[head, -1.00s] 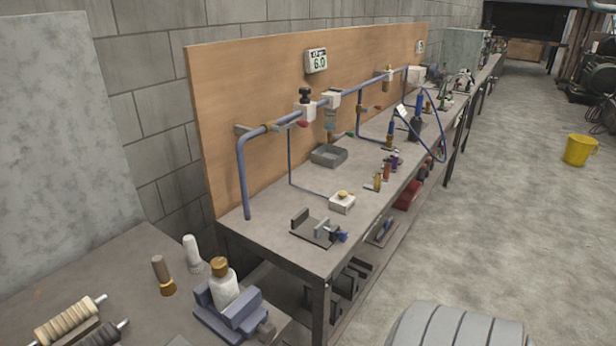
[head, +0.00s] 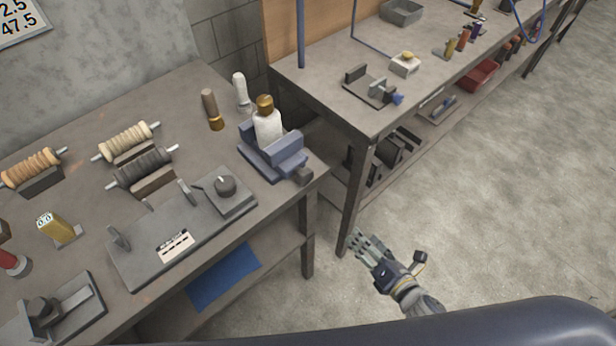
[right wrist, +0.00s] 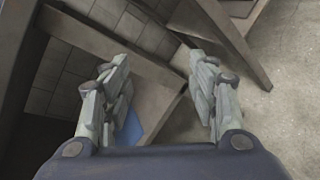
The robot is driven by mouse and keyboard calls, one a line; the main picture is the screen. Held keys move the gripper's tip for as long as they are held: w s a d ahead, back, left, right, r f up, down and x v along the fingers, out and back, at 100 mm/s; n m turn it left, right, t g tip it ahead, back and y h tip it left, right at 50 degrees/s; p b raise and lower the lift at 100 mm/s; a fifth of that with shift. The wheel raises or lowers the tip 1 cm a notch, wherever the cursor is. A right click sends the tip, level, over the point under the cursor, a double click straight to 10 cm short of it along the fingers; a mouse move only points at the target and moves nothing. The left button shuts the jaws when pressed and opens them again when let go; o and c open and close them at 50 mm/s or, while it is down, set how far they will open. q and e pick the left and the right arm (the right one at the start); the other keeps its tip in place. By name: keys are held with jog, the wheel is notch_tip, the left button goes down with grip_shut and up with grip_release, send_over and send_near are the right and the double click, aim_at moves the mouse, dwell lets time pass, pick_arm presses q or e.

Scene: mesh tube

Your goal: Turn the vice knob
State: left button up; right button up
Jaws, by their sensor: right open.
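A blue vice (head: 262,160) sits at the right front corner of the near table in the head view. It is clamped around a white bottle (head: 267,126) with a gold cap. A dark knob (head: 303,175) is on the vice's right end, at the table edge. A smaller grey vice-like fixture (head: 366,88) with a blue knob (head: 398,99) is on the far table. My right gripper (head: 359,243) is open and empty, below table height, to the right of and lower than the blue vice. It also shows open in the right wrist view (right wrist: 160,85). My left gripper is not in view.
The near table (head: 75,135) holds several spools, a grey plate with a dial (head: 225,184) and a brown-handled tool (head: 211,108). Table legs (head: 357,190) stand close to my right gripper. The concrete floor (head: 480,190) to the right is clear.

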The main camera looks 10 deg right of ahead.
jog(key=a+r+n+t+y, duration=0.2)
jog(key=a+r+n+y, duration=0.15)
jog(key=r+n, duration=0.6)
jog(key=n+y, duration=0.3)
jog(key=n, duration=0.4)
send_near(307, 179)
jog(key=shift+m, duration=0.35)
jog(key=p+x, duration=0.3)
jog(key=x, duration=0.6)
jog(key=shift+w+a, duration=0.4)
jog(key=shift+w, duration=0.1)
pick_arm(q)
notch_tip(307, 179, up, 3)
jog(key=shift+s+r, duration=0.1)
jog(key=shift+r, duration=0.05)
pick_arm(e)
jog(key=c, duration=1.1)
